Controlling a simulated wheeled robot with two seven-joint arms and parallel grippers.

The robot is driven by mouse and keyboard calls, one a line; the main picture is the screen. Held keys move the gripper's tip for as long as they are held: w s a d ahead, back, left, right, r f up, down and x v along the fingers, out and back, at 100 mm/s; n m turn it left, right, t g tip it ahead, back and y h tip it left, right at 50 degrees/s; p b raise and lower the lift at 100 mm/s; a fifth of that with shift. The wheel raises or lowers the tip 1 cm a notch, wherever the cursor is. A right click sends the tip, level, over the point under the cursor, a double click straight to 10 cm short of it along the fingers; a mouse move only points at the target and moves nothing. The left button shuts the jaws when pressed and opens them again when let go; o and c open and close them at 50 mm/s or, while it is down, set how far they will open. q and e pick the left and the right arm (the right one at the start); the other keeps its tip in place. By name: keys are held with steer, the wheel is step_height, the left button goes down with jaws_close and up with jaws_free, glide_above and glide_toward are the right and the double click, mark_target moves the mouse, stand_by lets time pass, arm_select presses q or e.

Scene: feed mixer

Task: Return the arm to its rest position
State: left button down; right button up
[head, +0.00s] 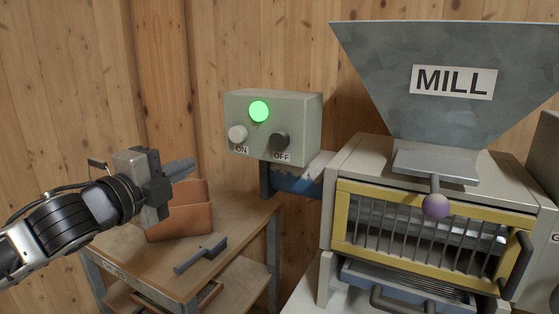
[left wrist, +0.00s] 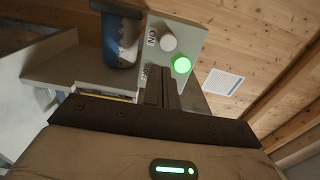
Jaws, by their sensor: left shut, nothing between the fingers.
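My left gripper (head: 180,166) is at the left of the head view, above the wooden bench and in front of an orange-brown bin. Its fingers are shut with nothing between them, and they point right toward the control box. In the left wrist view the shut fingers (left wrist: 161,88) show in front of the control box (left wrist: 188,33). In the head view the grey control box (head: 304,117) has a lit green lamp (head: 259,111), a white ON knob (head: 238,133) and a dark OFF knob (head: 280,140). The gripper is apart from the box. My right gripper is not in view.
The mill (head: 355,160) with its hopper (head: 440,60) and yellow-framed grille stands at the right. The wooden bench (head: 240,225) carries the orange-brown bin (head: 190,216) and a dark blue-grey tool (head: 201,254). A plank wall (head: 220,50) closes the back. The space between gripper and box is clear.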

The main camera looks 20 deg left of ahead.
arm_select(q)
steer(key=s+f+n+g+y, duration=0.15)
steer(key=f+n, duration=0.35)
steer(key=f, duration=0.8)
steer(key=s+f+n+g, duration=0.3)
steer(key=f+n, duration=0.1)
steer(key=f, duration=0.9)
steer(key=s+d+f+n+g+h, duration=0.1)
steer(key=s+d+f+n, duration=0.2)
steer(key=d+f, duration=0.5)
steer(key=s+d+f+n+g+h, duration=0.2)
steer(key=s+d+f+n, duration=0.2)
steer(key=d, duration=1)
step_height(320, 180, down, 4)
steer(key=shift+s+r, duration=0.15)
steer(key=shift+s, duration=1)
steer(key=shift+h, duration=0.25)
stand_by(0.6)
